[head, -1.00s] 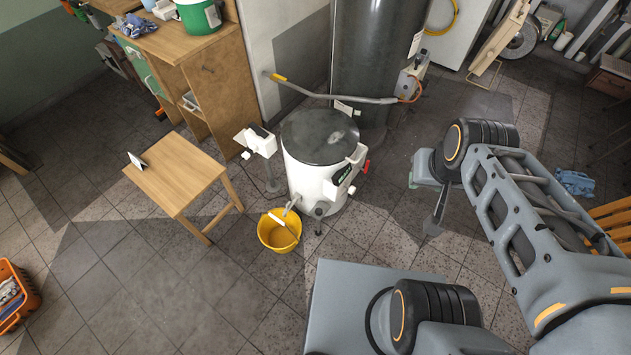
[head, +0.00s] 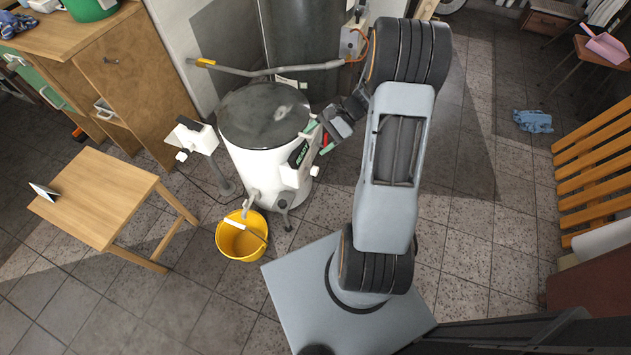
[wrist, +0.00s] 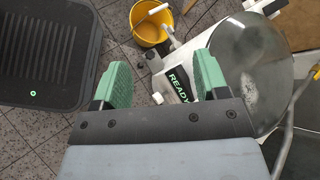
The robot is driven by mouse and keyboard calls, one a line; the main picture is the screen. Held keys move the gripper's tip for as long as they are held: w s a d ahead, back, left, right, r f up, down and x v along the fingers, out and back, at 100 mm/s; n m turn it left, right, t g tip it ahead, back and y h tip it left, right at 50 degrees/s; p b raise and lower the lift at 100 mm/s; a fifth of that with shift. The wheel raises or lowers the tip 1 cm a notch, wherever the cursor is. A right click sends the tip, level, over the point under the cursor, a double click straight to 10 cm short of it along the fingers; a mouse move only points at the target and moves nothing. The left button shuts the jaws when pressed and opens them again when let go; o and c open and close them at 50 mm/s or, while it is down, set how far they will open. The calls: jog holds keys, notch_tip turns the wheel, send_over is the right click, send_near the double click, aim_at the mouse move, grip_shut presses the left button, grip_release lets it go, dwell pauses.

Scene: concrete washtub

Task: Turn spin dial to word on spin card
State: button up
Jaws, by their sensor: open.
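The white washtub machine (head: 255,165) has a dark round lid (head: 264,115) and a panel with a "READY" display (head: 300,153). The display also shows in the wrist view (wrist: 179,84), between my fingers. A small white knob (wrist: 157,98) shows just below it; I cannot tell whether it is the spin dial. A small folded card (head: 44,191) stands on the wooden table (head: 95,195); its word is not readable, and I cannot tell if it is the spin card. My gripper (head: 318,133) is open and empty, its green fingers (wrist: 160,76) at the machine's right side, near the panel.
A yellow bucket (head: 241,236) stands on the floor in front of the machine. A white box on a stand (head: 198,137) is left of it. A grey pipe (head: 275,70) runs behind the lid. Open floor lies right of my arm.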

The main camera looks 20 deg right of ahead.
jog(key=w+d+f+m+t+y+b, duration=0.1)
jog(key=d+f+m+t+y+b, duration=0.2)
jog(key=f, duration=0.6)
jog(key=w+d+f+m+t+b, duration=0.1)
jog(key=d+f+m+t+b, duration=0.3)
jog(key=f, duration=0.6)
jog(key=m+t+h+b, duration=0.1)
jog(key=m+t+b, duration=0.2)
jog(key=m+t, duration=0.25)
send_near(315, 171)
jog(key=shift+m, duration=0.25)
jog(key=x, duration=0.3)
jog(key=f+b+x, duration=0.1)
jog(key=x, duration=0.2)
jog(key=b+x, duration=0.1)
jog(key=x, duration=0.3)
jog(key=shift+w+d+f, duration=0.25)
jog(key=shift+w, duration=0.2)
jog(key=shift+c, duration=0.4)
jog(key=c, duration=0.8)
jog(key=shift+d, duration=0.15)
jog(key=shift+c, duration=0.2)
jog(key=shift+b, duration=0.3)
